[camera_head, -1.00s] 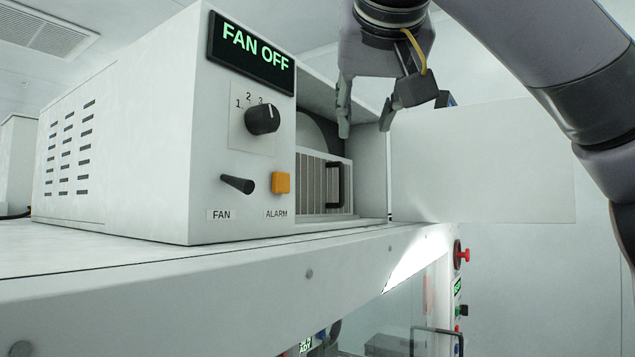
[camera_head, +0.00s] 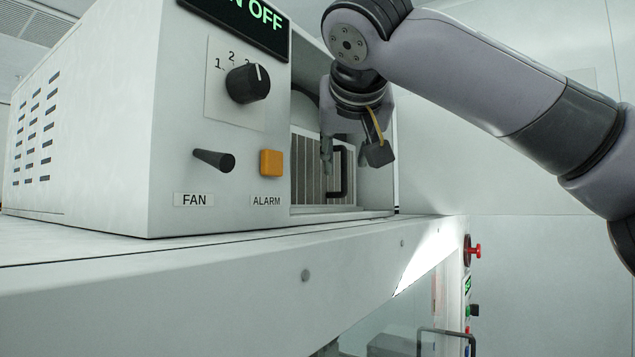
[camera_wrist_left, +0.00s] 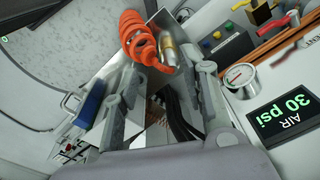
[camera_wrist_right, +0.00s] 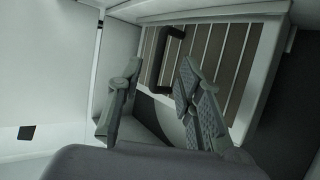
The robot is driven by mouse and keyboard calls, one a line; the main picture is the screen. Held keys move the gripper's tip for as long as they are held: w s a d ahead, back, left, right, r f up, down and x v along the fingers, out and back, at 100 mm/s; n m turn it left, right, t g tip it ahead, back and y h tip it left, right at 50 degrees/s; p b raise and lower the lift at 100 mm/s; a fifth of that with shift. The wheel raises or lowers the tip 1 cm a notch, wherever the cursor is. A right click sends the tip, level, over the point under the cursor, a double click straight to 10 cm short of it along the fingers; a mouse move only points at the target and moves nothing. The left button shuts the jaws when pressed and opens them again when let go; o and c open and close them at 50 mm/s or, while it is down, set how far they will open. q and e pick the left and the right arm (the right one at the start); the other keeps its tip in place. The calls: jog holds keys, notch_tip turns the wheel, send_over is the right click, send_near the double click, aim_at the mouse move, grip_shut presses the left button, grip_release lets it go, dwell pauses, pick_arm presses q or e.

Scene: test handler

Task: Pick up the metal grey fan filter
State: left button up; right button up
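The metal grey fan filter (camera_head: 309,172) stands inside the open bay of the white fan housing, with ribbed slats and a black handle (camera_head: 344,174) on its front. It also shows in the right wrist view (camera_wrist_right: 222,60), its handle (camera_wrist_right: 168,62) beyond the fingers. My right gripper (camera_head: 353,162) is at the bay's opening, in front of the filter and overlapping the handle in the head view. Its fingers are apart and empty in the right wrist view (camera_wrist_right: 157,82); contact with the handle does not show. My left gripper (camera_wrist_left: 167,82) is open, away from the filter.
The white housing (camera_head: 110,130) carries a display (camera_head: 245,14), a dial (camera_head: 247,83), a fan lever (camera_head: 214,160) and an orange alarm button (camera_head: 271,163). Its side walls bound the bay. An orange coiled hose (camera_wrist_left: 138,38) and pressure gauge (camera_wrist_left: 240,76) are near my left gripper.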

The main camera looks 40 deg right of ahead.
aim_at(345, 171)
jog(key=shift+w+d+p, duration=0.15)
jog(key=shift+d+p, duration=0.1)
jog(key=shift+p, duration=0.5)
jog(key=p+x, duration=0.1)
jog(key=x, duration=0.3)
jog(key=shift+p, duration=0.3)
jog(key=shift+f, duration=0.1)
jog(key=shift+s+a, duration=0.25)
jog(key=shift+a, duration=0.05)
jog(key=c, duration=0.4)
jog(key=shift+w+d, duration=0.15)
jog(key=c, duration=0.4)
pick_arm(q)
jog(key=r, duration=0.2)
jog(key=w+r, duration=0.1)
jog(key=shift+d+r, duration=0.1)
jog(key=shift+d, duration=0.3)
